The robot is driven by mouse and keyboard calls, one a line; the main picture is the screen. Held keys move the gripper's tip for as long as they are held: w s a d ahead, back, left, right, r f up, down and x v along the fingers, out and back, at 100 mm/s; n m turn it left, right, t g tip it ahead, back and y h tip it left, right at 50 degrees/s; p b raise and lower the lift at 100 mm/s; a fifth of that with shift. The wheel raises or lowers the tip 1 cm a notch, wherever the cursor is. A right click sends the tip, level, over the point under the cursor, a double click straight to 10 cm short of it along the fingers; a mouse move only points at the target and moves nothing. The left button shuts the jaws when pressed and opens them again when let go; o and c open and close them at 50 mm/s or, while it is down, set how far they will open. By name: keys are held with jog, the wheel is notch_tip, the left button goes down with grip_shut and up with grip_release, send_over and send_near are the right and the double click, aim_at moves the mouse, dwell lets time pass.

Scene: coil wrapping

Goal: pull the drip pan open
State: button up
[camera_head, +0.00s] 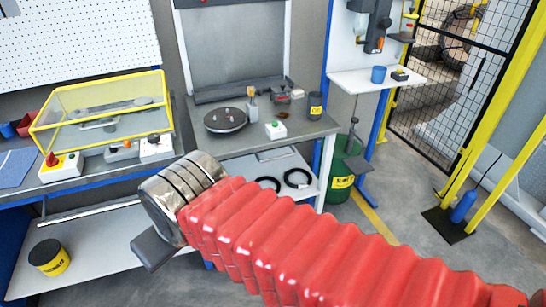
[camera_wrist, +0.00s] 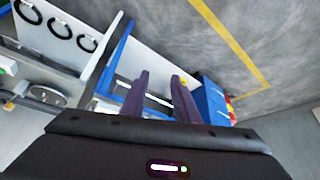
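I cannot pick out the drip pan with certainty in either view. A flat grey piece (camera_head: 277,155) shows under the front edge of the middle bench in the head view and may be part of it. In the wrist view, my gripper (camera_wrist: 158,85) has its two dark fingers apart with nothing held between them. Beyond the fingers are blue frame bars and a pale strip. In the head view, my red-sleeved arm and metal wrist hide the fingers and part of the bench front.
The middle bench (camera_head: 205,145) carries a round turntable (camera_head: 225,120) and a small green-button box (camera_head: 275,130). Black rings (camera_head: 298,179) lie on its lower shelf. A green drum (camera_head: 345,168) stands at right. A yellow-framed case (camera_head: 104,112) sits left. Floor at right is mostly clear.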

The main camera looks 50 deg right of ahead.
jog(key=shift+w, duration=0.1)
dwell(0.3)
jog(key=w+d+f+m+g+y, duration=0.1)
jog(key=w+d+f+m+y, duration=0.25)
jog(key=w, duration=0.25)
jog(key=w+d+f+m+y, duration=0.2)
jog(key=w+d, duration=0.2)
jog(key=w, duration=0.3)
jog(key=w+d+f+m+t+y, duration=0.1)
jog(key=w+d+f+m+t, duration=0.15)
jog(key=d, duration=0.55)
jog(key=w+d+f+m+t+y, duration=0.15)
jog(key=w+d, duration=0.25)
jog(key=d, duration=0.4)
jog(key=s+d+f+m+t+h, duration=0.1)
jog(key=d+f+m+t+h, duration=0.2)
jog(key=d, duration=0.6)
jog(key=d+f+m+t+h, duration=0.1)
jog(key=d+f+m+t, duration=0.15)
jog(key=d+f, duration=0.45)
jog(key=s+d+f+m+t+h, duration=0.1)
jog(key=s+d+f+m+h, duration=0.1)
jog(key=s+d, duration=0.3)
jog(key=s+d+f+m+h, duration=0.3)
jog(key=s+d+f+h, duration=0.1)
jog(key=d, duration=0.9)
jog(key=shift+s+d+f+t, duration=0.25)
jog(key=shift+s+f+t, duration=0.1)
jog(key=shift+s+f, duration=0.35)
